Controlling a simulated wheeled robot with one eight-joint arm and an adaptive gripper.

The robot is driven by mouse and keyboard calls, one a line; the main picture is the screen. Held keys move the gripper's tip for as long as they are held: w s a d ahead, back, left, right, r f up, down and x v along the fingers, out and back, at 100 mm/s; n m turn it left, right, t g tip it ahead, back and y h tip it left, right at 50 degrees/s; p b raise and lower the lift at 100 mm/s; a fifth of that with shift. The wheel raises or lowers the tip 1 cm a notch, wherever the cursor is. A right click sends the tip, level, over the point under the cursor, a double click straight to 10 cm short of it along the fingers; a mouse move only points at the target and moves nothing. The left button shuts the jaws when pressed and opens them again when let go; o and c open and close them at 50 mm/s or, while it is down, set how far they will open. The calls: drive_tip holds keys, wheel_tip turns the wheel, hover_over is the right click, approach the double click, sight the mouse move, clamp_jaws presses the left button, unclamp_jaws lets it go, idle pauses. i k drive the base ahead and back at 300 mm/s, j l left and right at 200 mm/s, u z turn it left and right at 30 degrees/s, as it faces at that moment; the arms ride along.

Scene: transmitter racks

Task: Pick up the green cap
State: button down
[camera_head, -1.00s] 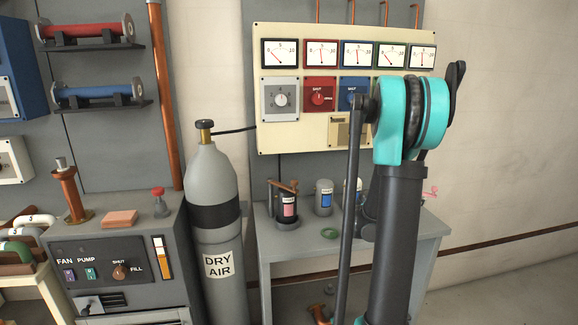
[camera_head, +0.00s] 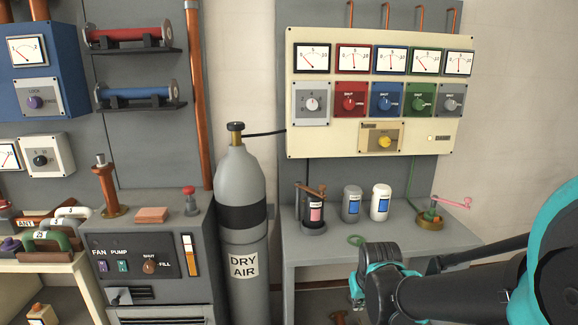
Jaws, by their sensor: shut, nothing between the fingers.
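A small flat green ring-like piece (camera_head: 357,240), which looks like the green cap, lies on the grey bench top (camera_head: 318,250) near its front edge.
On the bench stand a dark lever canister (camera_head: 313,208), a grey jar (camera_head: 351,204), a white jar (camera_head: 380,203) and a brass valve with a pink handle (camera_head: 430,217). A dry air cylinder (camera_head: 240,195) stands left of the bench. A gauge panel (camera_head: 300,140) hangs above.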

sight(429, 216)
drive_tip(key=z, duration=0.9)
